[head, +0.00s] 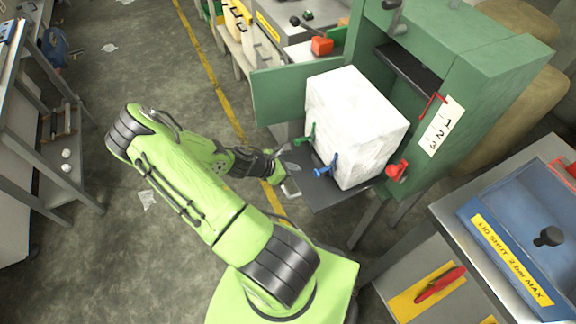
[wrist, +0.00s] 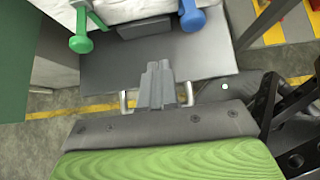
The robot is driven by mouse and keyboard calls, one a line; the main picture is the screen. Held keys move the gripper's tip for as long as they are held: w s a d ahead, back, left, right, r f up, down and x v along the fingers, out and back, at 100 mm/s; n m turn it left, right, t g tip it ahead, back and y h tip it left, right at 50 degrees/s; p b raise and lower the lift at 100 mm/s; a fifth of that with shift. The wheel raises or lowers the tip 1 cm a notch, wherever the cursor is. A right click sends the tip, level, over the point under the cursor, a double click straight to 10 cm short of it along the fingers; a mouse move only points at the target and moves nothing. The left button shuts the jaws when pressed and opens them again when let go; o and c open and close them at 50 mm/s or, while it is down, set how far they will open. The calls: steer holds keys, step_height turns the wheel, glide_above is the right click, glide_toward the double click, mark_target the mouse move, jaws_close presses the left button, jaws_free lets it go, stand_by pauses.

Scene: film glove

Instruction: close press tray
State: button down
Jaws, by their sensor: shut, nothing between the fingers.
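The press is a green cabinet (head: 480,80) with its door (head: 290,93) swung open. Its dark grey tray (head: 328,194) sticks out of the front and also shows in the wrist view (wrist: 210,65). A white wrapped block (head: 350,115) sits on the tray. A pale handle (head: 291,188) is at the tray's front edge; its two posts show in the wrist view (wrist: 125,101), either side of my fingers. My gripper (head: 281,172) is shut and empty at the handle. In the wrist view my fingers (wrist: 159,68) overlap the tray's front edge; contact is unclear.
Green (head: 304,138), blue (head: 325,170) and red (head: 397,170) clamp-like parts surround the block. A blue lidded box (head: 515,220) and a red-handled panel (head: 440,285) are at lower right. A workbench (head: 30,150) stands left. The floor between is mostly clear.

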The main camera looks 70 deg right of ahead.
mark_target(314, 166)
steer(key=b+x, duration=0.1)
steer(key=x, duration=0.5)
steer(key=shift+s+d+r+b, duration=0.15)
steer(key=shift+s+d+b, duration=0.25)
steer(key=shift+s+d, duration=0.55)
steer(key=shift+s+d+r, duration=0.1)
steer(key=shift+s+d, duration=0.05)
steer(key=shift+d, duration=0.25)
